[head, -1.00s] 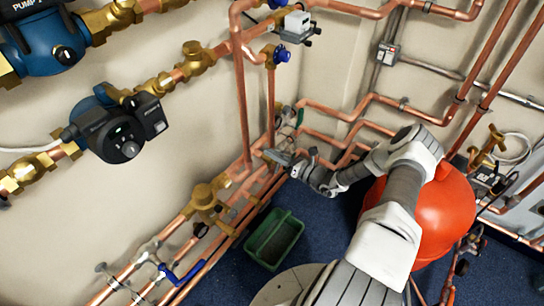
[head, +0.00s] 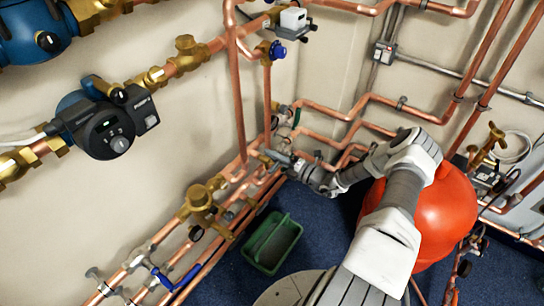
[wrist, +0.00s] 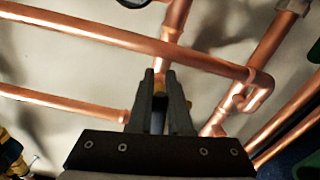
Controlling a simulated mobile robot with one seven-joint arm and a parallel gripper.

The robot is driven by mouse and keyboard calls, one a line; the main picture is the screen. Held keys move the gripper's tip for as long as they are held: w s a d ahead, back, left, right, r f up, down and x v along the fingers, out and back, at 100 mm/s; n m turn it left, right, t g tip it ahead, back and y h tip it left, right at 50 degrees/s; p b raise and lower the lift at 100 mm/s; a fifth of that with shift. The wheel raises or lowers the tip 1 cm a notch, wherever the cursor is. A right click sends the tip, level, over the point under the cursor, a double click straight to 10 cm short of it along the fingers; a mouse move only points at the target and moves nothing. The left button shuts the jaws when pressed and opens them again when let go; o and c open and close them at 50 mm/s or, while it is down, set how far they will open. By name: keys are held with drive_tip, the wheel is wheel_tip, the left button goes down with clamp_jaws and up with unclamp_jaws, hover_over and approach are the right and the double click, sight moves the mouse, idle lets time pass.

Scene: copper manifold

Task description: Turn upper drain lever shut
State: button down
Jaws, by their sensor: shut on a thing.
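My gripper (wrist: 160,80) reaches in among the copper pipes by the wall corner. Its dark fingers are close together on a small yellowish piece, the drain lever (wrist: 159,87), which shows only as a sliver between them. Most of the lever is hidden by the fingers, so its angle cannot be told. In the head view my gripper (head: 272,158) is small and low at the pipes, left of the orange-red vessel. The drain valve's body cannot be made out clearly there.
Copper pipes (wrist: 130,40) cross just beyond the fingers. A green tray (head: 271,243) lies on the blue floor. The orange-red vessel (head: 447,215) stands beside my arm. A blue-handled lever (head: 176,278) sits on the lower left pipes. A black pump (head: 108,125) is on the wall.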

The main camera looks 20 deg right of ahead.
drive_tip(key=shift+f+m, duration=0.35)
drive_tip(key=shift+m, duration=0.85)
drive_tip(key=c, duration=0.8)
unclamp_jaws()
drive_tip(key=shift+c, duration=0.2)
drive_tip(key=p+v, duration=0.2)
drive_tip(key=v, duration=1.5)
drive_tip(key=shift+s, duration=0.25)
drive_tip(key=shift+d+p, duration=0.1)
drive_tip(key=shift+p, duration=0.2)
